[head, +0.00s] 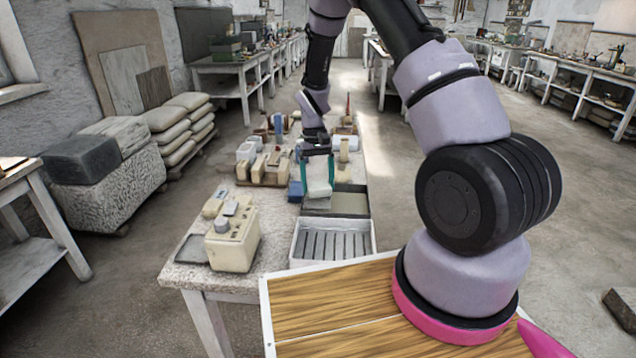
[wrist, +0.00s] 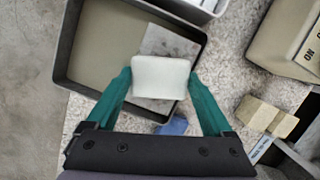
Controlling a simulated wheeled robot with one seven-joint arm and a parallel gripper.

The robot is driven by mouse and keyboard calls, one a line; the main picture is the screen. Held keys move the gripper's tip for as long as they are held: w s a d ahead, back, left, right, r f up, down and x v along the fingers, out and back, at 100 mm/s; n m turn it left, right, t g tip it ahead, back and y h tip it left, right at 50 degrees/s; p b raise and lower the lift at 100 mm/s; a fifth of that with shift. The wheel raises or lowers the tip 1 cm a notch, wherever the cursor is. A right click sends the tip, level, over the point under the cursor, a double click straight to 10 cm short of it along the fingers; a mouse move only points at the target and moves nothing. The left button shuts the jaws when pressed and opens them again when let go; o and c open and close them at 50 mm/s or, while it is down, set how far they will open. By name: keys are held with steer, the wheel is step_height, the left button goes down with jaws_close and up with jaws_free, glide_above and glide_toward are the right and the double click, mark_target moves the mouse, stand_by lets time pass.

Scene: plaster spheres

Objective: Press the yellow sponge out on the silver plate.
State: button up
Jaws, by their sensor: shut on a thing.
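My gripper (head: 317,181) has its two green fingers closed on the sides of a pale, nearly white block (wrist: 161,76). The block looks white rather than yellow, and I see no clearly yellow sponge. In the wrist view the block overlaps a flat grey plate (wrist: 168,42), which lies in a dark-rimmed tray (wrist: 85,88) with a beige floor. The block covers the plate's near part. I cannot tell whether they touch. In the head view the block (head: 319,190) is over the tray's left part, and the plate is not clear there.
A white slatted tray (head: 295,250) stands at the table's near end, beside a cream machine (head: 233,238). Cream blocks (head: 258,168) and other items crowd the table left of and behind my gripper. A blue item (wrist: 174,127) lies near the fingers. The floor on the right is mostly open.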

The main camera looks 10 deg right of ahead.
mark_target(319, 183)
steer(key=shift+x, duration=0.9)
stand_by(1.4)
steer(key=shift+w, duration=0.15)
steer(key=shift+w+r, duration=0.1)
steer(key=shift+r, duration=3.4)
steer(key=shift+d, duration=0.1)
